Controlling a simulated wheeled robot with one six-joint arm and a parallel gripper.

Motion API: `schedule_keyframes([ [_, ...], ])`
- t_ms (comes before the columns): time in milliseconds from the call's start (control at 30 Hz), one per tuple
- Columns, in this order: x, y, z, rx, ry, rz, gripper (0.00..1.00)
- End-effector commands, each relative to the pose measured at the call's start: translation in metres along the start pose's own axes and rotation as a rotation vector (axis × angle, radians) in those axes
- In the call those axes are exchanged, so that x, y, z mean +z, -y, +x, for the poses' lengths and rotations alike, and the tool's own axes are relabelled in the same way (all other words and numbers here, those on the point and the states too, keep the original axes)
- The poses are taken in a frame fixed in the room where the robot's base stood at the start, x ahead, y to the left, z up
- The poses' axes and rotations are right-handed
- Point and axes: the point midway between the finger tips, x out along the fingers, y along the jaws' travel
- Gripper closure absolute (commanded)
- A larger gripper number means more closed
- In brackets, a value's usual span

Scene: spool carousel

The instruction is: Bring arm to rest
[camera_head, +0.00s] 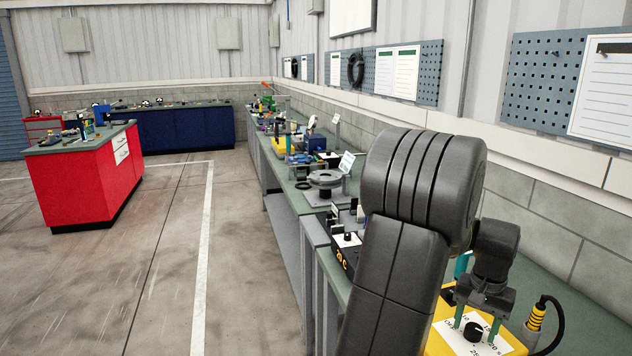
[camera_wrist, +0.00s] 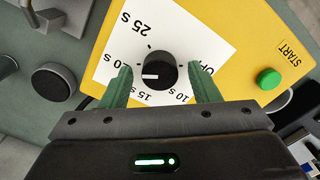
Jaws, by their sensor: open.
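My gripper (camera_head: 476,322) hangs at the lower right in the head view, over a yellow timer box (camera_head: 512,341) on the bench. The wrist view shows its two green fingers (camera_wrist: 160,72) apart, one on each side of a black dial knob (camera_wrist: 153,73). The fingers look clear of the knob, with nothing between them but the knob below; their height above it is hard to tell. The knob sits on a white scale plate (camera_wrist: 126,56) marked in seconds. My dark arm is bent high over the bench and hides part of it.
A green START button (camera_wrist: 268,79) is to the right in the wrist view. A black cable with a yellow plug (camera_head: 537,317) stands beside the box. Fixtures line the long bench (camera_head: 290,194), including a grey round device (camera_head: 325,180). A red cabinet (camera_head: 75,185) stands left; the floor between is clear.

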Motion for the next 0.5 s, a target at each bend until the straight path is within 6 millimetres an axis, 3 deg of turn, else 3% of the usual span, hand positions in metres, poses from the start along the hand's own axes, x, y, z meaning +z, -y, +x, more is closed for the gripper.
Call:
schedule_keyframes([
  [500, -0.0002, -0.0001, -0.0006, 0.0, -0.002, 0.428, 0.44],
])
